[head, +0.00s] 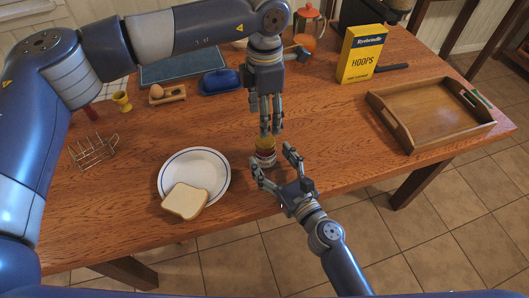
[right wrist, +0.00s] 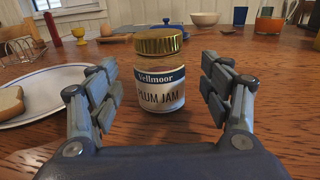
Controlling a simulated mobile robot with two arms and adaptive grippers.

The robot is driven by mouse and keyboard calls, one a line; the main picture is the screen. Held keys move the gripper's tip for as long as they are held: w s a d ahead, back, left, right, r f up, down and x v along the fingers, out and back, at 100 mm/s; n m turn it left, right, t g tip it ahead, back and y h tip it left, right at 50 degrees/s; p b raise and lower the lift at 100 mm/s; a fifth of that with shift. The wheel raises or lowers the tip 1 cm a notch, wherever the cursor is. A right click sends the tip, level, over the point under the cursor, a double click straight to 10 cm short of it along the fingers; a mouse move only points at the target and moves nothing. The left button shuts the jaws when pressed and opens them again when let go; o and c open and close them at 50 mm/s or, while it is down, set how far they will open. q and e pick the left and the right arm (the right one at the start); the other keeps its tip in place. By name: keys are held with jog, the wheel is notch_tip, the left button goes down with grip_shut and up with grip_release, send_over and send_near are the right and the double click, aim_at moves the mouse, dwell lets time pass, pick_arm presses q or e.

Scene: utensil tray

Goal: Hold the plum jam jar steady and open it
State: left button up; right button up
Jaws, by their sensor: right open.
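The plum jam jar (head: 265,159) stands upright near the front edge of the table. In the right wrist view the jar (right wrist: 161,92) shows a gold lid (right wrist: 158,42) on top and its label facing me. My right gripper (head: 272,155) is open at table height. Its fingers spread to either side of the jar, with gaps visible in the wrist view. My left gripper (head: 269,132) points down above the jar's lid in the head view. Its fingers look near each other, but their opening is unclear. It does not show in the wrist view.
A white plate (head: 207,157) with a bread slice (head: 185,201) lies left of the jar. A toast rack (head: 93,152) is farther left. A blue butter dish (head: 220,81) is behind. A yellow box (head: 361,55) and a wooden tray (head: 393,128) stand right. Table right of the jar is clear.

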aim_at(271, 158)
pick_arm(q)
jog(key=shift+s+d+r, duration=0.1)
jog(key=shift+s, duration=0.05)
pick_arm(e)
jog(key=x, duration=0.3)
jog(key=shift+w+r, duration=0.1)
jog(key=shift+w+a, duration=0.25)
jog(key=shift+w, duration=0.15)
